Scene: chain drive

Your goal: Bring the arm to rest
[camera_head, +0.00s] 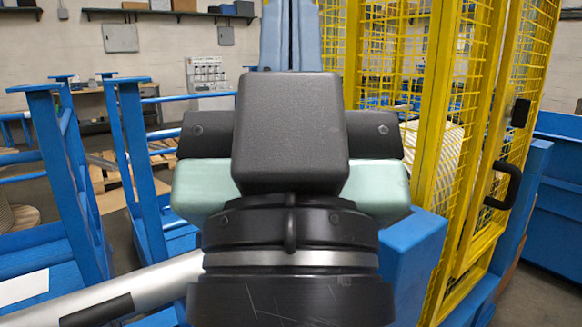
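My arm fills the middle of the head view. A dark grey rounded block (290,130) stands on a black, ribbed joint (290,228) with a silver band. A silver tube (150,285) with a black strip slants in from the lower left; I cannot tell if it is mine. A pale green part with a black bolted bar (370,135) shows on both sides behind the block. My gripper's fingers are not seen, so whether they are open, shut or holding anything does not show.
Blue metal frames (140,160) stand at left, close to the silver tube. A yellow mesh guard (440,150) with a black handle (503,185) rises close at right. A blue bin (560,190) stands beyond it. Workbenches and wall shelves are at the back.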

